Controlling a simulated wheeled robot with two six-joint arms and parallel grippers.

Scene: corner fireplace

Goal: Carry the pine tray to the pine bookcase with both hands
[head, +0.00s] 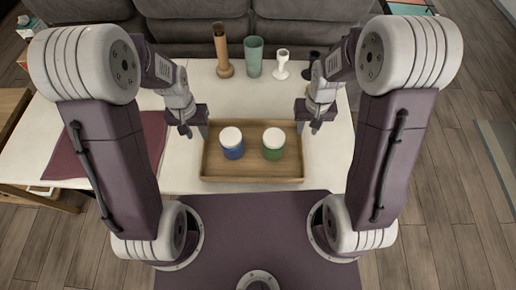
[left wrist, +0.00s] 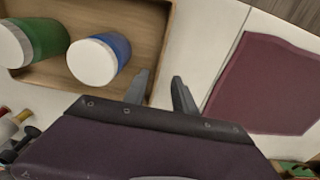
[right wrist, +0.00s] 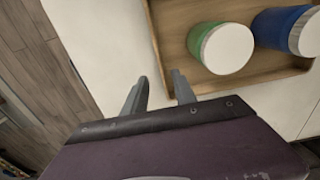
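The pine tray (head: 252,180) lies on the white table and holds a blue jar (head: 232,149) and a green jar (head: 272,150), both upright with white lids. My left gripper (head: 195,131) is open at the tray's left end. In the left wrist view its fingers (left wrist: 160,88) are apart, with the tray rim (left wrist: 167,40) between them in the picture. My right gripper (head: 314,126) is open at the right end; its fingers (right wrist: 160,90) likewise appear either side of the rim (right wrist: 154,40). I cannot tell whether either touches the rim. I cannot make out the bookcase.
A wooden vase (head: 222,55), a green cup (head: 253,57), a white goblet (head: 282,66) and a dark goblet stand along the table's back. A maroon mat (head: 90,158) lies left. A grey sofa (head: 220,20) stands behind. Wooden floor (head: 440,170) at right is mostly clear.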

